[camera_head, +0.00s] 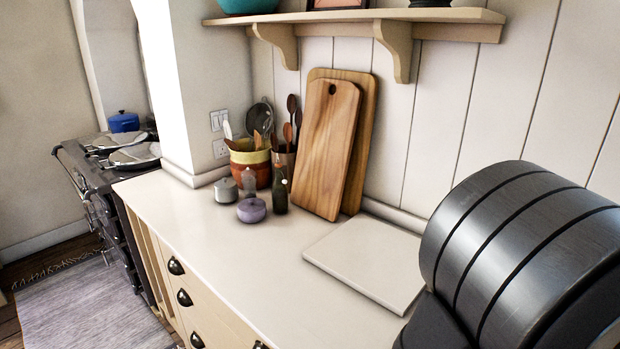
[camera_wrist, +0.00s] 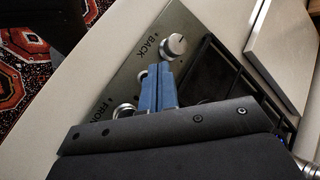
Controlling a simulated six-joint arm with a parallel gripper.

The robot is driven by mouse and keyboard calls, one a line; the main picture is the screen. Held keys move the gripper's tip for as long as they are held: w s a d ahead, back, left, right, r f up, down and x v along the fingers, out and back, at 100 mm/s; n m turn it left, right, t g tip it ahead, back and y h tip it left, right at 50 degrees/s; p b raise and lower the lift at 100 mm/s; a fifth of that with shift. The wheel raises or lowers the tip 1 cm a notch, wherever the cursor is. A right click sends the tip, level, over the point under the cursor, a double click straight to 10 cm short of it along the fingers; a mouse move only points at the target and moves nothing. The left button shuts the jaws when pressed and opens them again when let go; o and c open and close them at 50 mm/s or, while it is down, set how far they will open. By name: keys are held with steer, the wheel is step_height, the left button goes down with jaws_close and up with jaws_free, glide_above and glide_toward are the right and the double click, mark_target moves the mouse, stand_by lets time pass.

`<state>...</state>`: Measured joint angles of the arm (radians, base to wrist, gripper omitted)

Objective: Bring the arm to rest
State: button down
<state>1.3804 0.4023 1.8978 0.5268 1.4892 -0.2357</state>
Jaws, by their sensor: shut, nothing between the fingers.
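My gripper (camera_wrist: 157,82) shows only in the wrist view, with its blue fingers shut and nothing between them. The fingers are seen over a hob panel (camera_wrist: 122,84) marked BACK and FRONT, near its control knobs; I cannot tell how high above it they are. A large dark grey ribbed link of my arm fills the right side of the head view. The gripper itself is out of the head view.
A pale counter (camera_head: 215,242) holds a flat white board (camera_head: 368,262), two leaning wooden boards (camera_head: 325,150), a utensil pot (camera_head: 250,163), a bottle (camera_head: 281,194) and small lidded pots. A shelf (camera_head: 365,17) hangs above. The counter's front left is clear.

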step_height(320, 180, down, 4)
steer(key=shift+r, duration=0.4)
